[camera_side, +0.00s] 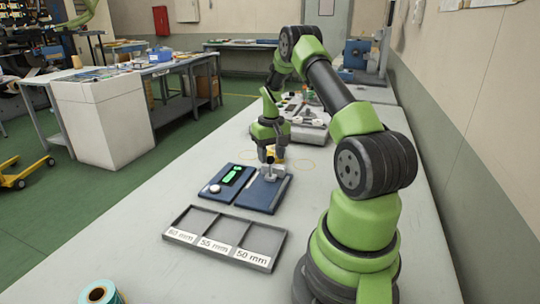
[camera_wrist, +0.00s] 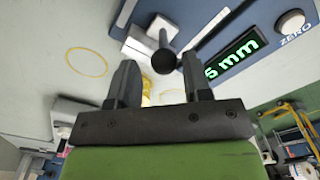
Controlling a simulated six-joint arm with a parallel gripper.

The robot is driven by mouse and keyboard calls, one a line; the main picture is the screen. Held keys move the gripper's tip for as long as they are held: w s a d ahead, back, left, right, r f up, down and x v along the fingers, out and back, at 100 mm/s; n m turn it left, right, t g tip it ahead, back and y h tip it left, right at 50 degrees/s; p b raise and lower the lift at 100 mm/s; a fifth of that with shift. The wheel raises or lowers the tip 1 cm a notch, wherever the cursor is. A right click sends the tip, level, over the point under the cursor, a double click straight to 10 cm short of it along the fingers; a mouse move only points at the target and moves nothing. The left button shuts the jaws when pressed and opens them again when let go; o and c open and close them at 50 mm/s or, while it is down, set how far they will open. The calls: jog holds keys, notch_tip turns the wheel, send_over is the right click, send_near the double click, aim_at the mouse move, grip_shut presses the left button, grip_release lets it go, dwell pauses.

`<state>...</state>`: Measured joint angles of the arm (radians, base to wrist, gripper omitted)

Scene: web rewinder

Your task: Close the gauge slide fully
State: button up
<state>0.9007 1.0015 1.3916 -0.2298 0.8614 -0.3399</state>
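The gauge is a dark blue plate (camera_side: 262,195) on the table, with a green display (camera_side: 232,174) and a white round button (camera_side: 215,189). Its slide is a pale metal block (camera_side: 271,176) at the plate's right part; the wrist view shows it too (camera_wrist: 138,47), with an upright post ending in a dark round knob (camera_wrist: 164,61). My gripper (camera_side: 271,158) is right above the slide. In the wrist view my gripper (camera_wrist: 160,66) is open, its two fingers on either side of the knob with gaps visible. The display (camera_wrist: 232,58) shows "5 mm"; its left end is hidden.
A grey three-part tray (camera_side: 222,240) labelled 60 mm, 55 mm and 50 mm lies nearer the camera. A teal roll (camera_side: 101,293) stands at the front left edge. Yellow rings are marked on the table behind the gauge. The table left of the gauge is clear.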

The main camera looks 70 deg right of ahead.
aim_at(271, 156)
jog(key=shift+a, duration=0.1)
notch_tip(271, 156, up, 10)
jog(key=shift+f, duration=0.1)
dwell(0.5)
